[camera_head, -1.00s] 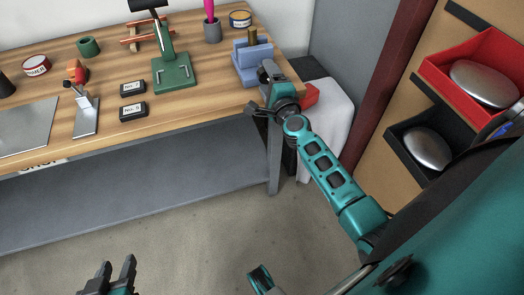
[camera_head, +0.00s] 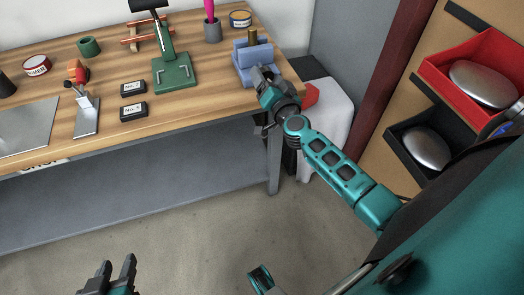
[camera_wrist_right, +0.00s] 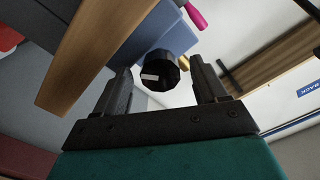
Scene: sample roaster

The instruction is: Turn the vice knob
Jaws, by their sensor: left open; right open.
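The blue vice (camera_head: 252,62) stands at the right end of the wooden workbench. It also shows in the right wrist view (camera_wrist_right: 140,34), beside the bench edge. Its black knob (camera_wrist_right: 161,76), with a small white mark, lies between the fingers of my right gripper (camera_wrist_right: 163,88). The fingers are open, with a gap visible on each side of the knob. In the head view my right gripper (camera_head: 262,76) is at the vice's front and hides the knob. My left gripper (camera_head: 118,268) is open and empty, low in front of the bench.
The workbench (camera_head: 190,113) holds a green stand (camera_head: 172,72), two black labelled blocks (camera_head: 133,98), a grey cup with a pink item (camera_head: 212,31) and a tin (camera_head: 240,19). A white bin (camera_head: 333,115) stands right of the bench. Red and black trays hang further right.

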